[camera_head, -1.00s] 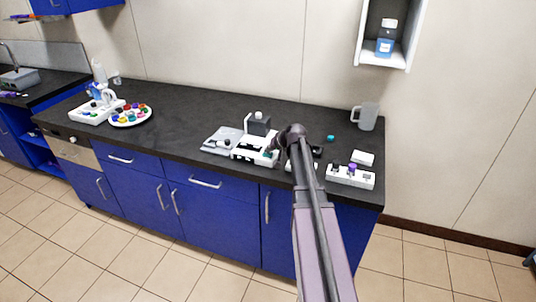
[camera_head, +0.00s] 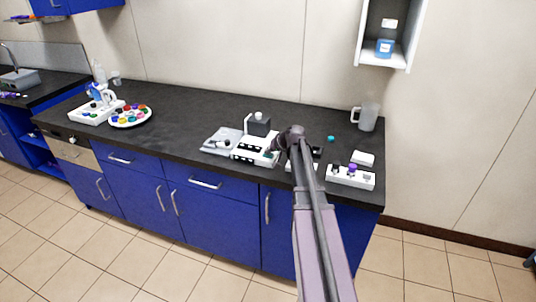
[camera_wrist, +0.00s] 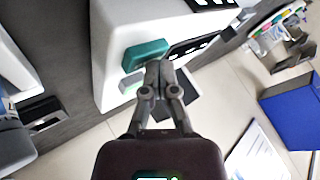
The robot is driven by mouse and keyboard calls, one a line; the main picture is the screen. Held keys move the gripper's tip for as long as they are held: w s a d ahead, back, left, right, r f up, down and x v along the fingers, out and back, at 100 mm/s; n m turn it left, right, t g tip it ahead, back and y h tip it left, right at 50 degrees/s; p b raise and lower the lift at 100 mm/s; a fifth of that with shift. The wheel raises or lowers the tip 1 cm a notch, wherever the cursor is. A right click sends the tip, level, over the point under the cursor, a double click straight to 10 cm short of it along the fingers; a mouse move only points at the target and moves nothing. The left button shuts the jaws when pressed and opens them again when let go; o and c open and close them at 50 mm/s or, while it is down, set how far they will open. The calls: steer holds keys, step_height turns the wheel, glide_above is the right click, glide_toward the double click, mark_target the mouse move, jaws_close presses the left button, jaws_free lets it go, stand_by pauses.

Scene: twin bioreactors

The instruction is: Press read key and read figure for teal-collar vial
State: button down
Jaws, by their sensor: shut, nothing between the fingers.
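A white reader instrument (camera_head: 250,150) stands on the dark bench right of centre and fills the upper middle of the wrist view (camera_wrist: 112,30). A raised teal key (camera_wrist: 143,54) is on its face. My gripper (camera_wrist: 157,68) is shut and empty, its fingertips at the key's lower right edge; I cannot tell whether they touch it. A dark display (camera_wrist: 195,45) with light marks lies beside the key, too slanted to read. In the head view my arm hides part of the instrument's right side. I cannot make out a teal-collar vial; a small teal piece (camera_head: 331,138) lies on the bench.
A white rack (camera_head: 350,178) with dark and purple tops stands near the front edge, right of my arm. A white box (camera_head: 363,158) and a jug (camera_head: 367,117) are behind it. A plate of coloured caps (camera_head: 130,115) stands far left.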

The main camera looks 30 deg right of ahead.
mark_target(268, 155)
steer(key=shift+r+p, duration=0.75)
steer(key=shift+r, duration=0.05)
steer(key=shift+r+p, duration=2.5)
steer(key=shift+a, duration=0.1)
steer(key=s+a+f+n+g, duration=0.1)
steer(key=s+a+f+g, duration=0.1)
steer(key=s+a, duration=0.45)
steer(key=s+a+f+n+g, duration=0.2)
steer(key=s+a, duration=0.2)
steer(key=a, duration=0.5)
steer(key=s+a+f+n+g+h, duration=0.1)
steer(key=s+a+g, duration=0.1)
steer(key=s+a, duration=0.3)
steer(key=s+a+n+g+h, duration=0.1)
steer(key=s+a, duration=0.4)
steer(key=s, duration=0.6)
steer(key=shift+s+a+f+g+h, duration=0.3)
steer(key=shift+g+h, duration=0.2)
steer(key=shift+g, duration=0.3)
steer(key=shift+w, duration=0.1)
